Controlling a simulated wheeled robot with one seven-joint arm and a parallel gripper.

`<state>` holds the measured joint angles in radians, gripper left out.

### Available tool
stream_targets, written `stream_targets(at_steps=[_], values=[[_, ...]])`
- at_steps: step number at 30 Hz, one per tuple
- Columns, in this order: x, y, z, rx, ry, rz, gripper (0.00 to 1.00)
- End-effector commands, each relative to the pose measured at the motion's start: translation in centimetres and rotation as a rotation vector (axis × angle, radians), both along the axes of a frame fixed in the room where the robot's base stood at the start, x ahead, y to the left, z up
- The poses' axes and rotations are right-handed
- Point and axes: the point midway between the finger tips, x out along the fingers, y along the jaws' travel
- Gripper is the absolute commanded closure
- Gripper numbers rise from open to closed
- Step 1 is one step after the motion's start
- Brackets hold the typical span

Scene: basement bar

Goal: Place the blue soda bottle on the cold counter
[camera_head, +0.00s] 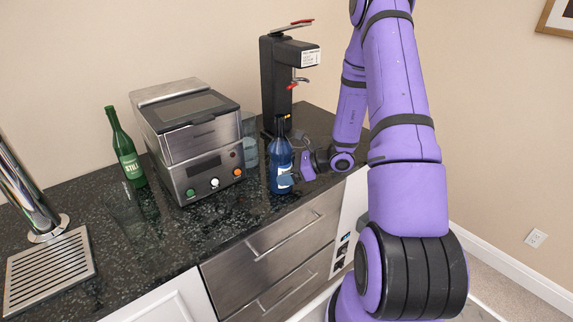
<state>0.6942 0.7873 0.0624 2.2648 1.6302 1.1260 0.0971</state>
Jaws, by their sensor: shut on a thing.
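The blue soda bottle (280,165) stands upright at the front right part of the dark stone counter (225,222), in front of a black dispenser. My gripper (287,178) reaches it from the right and is shut on its lower body. The bottle's base is at the counter surface or very close to it; I cannot tell whether it touches. One finger shows at the front of the bottle; the other is hidden behind it.
A steel machine (195,140) stands left of the bottle, with a clear glass (249,150) between them. A green bottle (124,148) and another clear glass (125,212) are further left. The black dispenser (275,85) stands behind. A drip tray (50,268) lies at far left. Steel drawers (275,245) are below.

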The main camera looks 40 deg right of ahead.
Motion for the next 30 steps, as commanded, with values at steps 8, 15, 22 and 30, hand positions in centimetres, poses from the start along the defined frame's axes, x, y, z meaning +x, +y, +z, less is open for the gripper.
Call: stream_targets(at_steps=[8,15,22,30], values=[[0.0,0.0,0.0,0.000,-0.004,0.000,0.90],[0.0,0.0,-0.3,-0.001,-0.002,0.000,0.00],[0.0,0.0,-0.2,-0.001,-0.002,0.000,0.00],[-1.7,-2.0,1.1,-0.003,-0.003,-0.005,0.00]])
